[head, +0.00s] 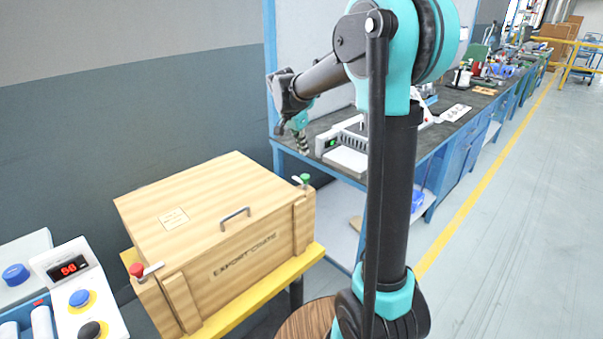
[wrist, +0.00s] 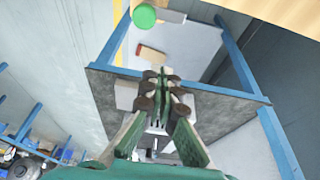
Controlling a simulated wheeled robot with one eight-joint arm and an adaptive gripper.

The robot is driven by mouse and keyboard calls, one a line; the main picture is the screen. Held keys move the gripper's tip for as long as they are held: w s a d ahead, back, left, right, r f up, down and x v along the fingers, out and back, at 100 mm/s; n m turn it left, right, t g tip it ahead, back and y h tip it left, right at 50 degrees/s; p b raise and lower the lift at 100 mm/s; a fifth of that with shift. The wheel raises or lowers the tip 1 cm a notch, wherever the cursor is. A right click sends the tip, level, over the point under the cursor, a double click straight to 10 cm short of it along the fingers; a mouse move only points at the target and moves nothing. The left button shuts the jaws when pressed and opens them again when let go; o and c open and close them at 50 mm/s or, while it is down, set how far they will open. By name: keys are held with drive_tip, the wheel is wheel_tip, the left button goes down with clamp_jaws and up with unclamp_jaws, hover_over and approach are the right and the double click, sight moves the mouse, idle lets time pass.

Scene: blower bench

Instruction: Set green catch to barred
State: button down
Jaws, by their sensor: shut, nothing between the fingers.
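The green catch (head: 305,178) has a round green knob and a short pale bar, at the right end of the wooden crate (head: 190,215), near its top edge. In the wrist view the green knob (wrist: 145,15) is near the top edge, with a grey bar to its right. My gripper (head: 303,151) is shut and empty, pointing down. It appears just above the green knob in the head view; the gap in depth is hard to tell. In the wrist view the closed fingertips (wrist: 162,78) are apart from the knob.
A red-knobbed catch (head: 137,270) is at the crate's left end. The crate has a lid handle (head: 235,217) and stands on a yellow stand (head: 255,293). A button console (head: 78,292) is at lower left. A blue-framed workbench (head: 445,128) with equipment stands behind my gripper.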

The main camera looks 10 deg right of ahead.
idle(0.3)
wheel_tip(320, 180, down, 10)
drive_tip(key=shift+s+a+r, duration=0.25)
drive_tip(key=shift+a, duration=0.05)
idle(0.4)
